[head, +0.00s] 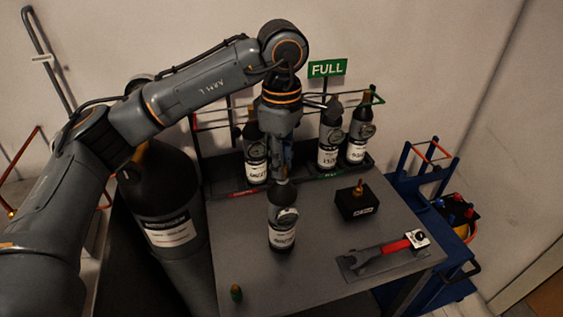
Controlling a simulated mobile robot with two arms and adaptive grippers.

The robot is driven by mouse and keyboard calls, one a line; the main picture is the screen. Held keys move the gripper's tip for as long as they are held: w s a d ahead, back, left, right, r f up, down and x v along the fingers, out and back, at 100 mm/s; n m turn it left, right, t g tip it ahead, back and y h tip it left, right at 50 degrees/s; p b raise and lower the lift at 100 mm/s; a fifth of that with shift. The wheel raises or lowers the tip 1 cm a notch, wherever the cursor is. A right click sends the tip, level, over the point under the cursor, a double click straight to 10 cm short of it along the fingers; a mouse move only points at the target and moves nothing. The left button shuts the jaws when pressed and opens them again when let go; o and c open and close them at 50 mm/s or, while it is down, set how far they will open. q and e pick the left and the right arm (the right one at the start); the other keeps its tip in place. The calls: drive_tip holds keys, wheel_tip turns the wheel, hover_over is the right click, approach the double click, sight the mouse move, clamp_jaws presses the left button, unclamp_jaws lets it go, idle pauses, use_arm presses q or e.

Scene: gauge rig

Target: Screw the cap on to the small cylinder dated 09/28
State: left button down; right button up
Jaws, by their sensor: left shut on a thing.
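A small dark cylinder (283,226) with a white label stands upright near the middle of the grey table. The date on its label is too small to read. My left gripper (282,178) points down directly over it and is shut on what looks like the dark cap at its top. The fingers and the dim picture hide where cap and cylinder meet, so I cannot tell how they are seated. My right gripper is not in view.
More small cylinders stand in the rack behind: one at left (256,160), two (329,150) (358,143) under the green FULL sign (327,68). A large cylinder (165,210) stands left.

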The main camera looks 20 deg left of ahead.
use_arm(q)
drive_tip(key=c, duration=0.8)
unclamp_jaws()
